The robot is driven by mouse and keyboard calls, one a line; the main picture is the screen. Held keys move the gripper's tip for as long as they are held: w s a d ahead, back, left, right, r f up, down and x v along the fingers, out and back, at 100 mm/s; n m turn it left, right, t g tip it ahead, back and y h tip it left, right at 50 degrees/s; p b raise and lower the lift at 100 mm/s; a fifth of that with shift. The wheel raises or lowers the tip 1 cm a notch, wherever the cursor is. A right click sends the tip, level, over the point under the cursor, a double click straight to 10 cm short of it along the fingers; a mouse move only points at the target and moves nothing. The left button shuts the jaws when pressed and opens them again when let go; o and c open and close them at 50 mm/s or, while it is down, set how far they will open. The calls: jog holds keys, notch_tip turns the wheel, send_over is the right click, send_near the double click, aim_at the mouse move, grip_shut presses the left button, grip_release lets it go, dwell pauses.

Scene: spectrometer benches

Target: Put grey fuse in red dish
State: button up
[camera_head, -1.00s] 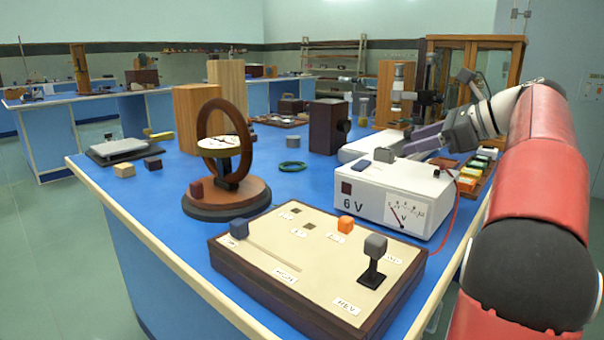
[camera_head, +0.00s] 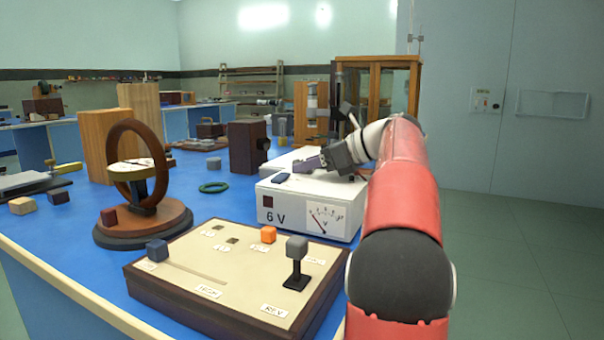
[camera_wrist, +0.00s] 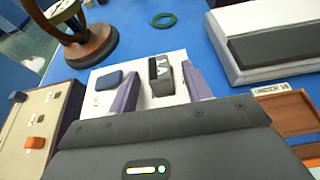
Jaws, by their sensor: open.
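No thing that is clearly the grey fuse can be picked out. A dark grey block with a white mark (camera_wrist: 160,74) is between my gripper's fingers in the wrist view, over the white top of the 6 V meter box (camera_head: 282,216). My gripper (camera_head: 299,166) is open, its purple fingers apart on either side of that block; contact cannot be told. A flat blue-grey piece (camera_head: 281,178) lies on the same box top, left of the fingers in the wrist view (camera_wrist: 106,81). I cannot make out a red dish in either current view.
A switch board (camera_head: 180,255) with a grey-knobbed lever stands in front of the meter box. A ring on a round wooden base (camera_head: 140,225) is at left. A wooden tray (camera_wrist: 285,115) is at right.

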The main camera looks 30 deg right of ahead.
grip_shut()
